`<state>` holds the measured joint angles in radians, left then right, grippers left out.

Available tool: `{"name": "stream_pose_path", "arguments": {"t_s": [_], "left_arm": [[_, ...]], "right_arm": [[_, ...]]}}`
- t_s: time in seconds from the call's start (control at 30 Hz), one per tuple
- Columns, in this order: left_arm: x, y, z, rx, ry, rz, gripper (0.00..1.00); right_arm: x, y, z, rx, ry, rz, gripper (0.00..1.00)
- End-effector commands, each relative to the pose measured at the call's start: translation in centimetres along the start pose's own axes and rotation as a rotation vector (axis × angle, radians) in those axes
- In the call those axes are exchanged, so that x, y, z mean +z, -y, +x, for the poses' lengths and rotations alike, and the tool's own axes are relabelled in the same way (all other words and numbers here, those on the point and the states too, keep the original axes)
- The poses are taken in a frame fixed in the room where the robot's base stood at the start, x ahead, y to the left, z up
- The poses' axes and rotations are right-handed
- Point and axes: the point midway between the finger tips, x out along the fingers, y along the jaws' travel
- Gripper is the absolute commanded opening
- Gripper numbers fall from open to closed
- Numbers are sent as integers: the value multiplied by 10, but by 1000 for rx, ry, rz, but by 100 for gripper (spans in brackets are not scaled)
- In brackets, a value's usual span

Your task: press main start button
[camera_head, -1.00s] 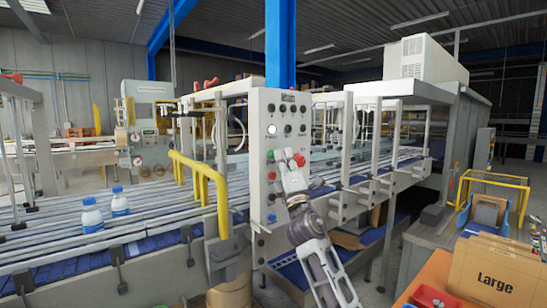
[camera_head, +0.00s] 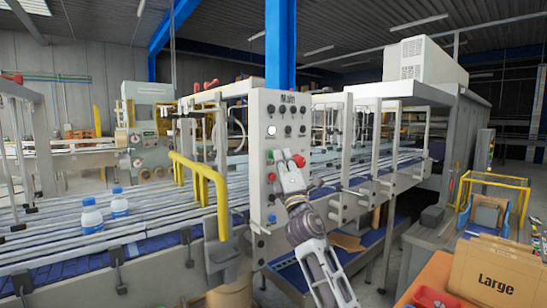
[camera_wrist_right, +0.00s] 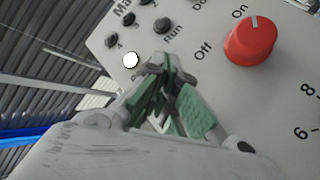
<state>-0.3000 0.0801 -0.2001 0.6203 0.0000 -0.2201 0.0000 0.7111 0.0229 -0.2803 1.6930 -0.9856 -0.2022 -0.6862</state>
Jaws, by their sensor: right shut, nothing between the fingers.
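The grey control panel (camera_head: 259,115) stands upright beside the conveyor and carries several buttons and knobs. A green button (camera_head: 269,155) is on its left side, with a red button (camera_head: 271,177) below. A white round button or lamp (camera_head: 271,130) sits above; it also shows in the wrist view (camera_wrist_right: 130,60). A red knob (camera_wrist_right: 250,40) has On and Off labels. I cannot tell which is the main start button. My right gripper (camera_head: 281,155) is shut and empty in front of the panel, right of the green button. Contact cannot be told. My left gripper is out of view.
Yellow guard rails (camera_head: 205,178) stand left of the panel. Two bottles (camera_head: 92,216) are on the conveyor (camera_head: 150,235) at left. A cardboard box marked Large (camera_head: 495,272) is at lower right.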

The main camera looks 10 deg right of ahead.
Motion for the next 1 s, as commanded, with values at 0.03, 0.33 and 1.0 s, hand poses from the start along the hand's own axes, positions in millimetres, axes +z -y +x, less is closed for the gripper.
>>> {"name": "stream_pose_path", "arguments": {"t_s": [0.03,0.33,1.0], "left_arm": [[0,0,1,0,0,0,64],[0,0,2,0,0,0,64],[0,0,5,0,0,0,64]], "right_arm": [[0,0,0,0,0,0,0],[-1,1,2,1,0,0,0],[-4,4,5,0,0,0,0]]}}
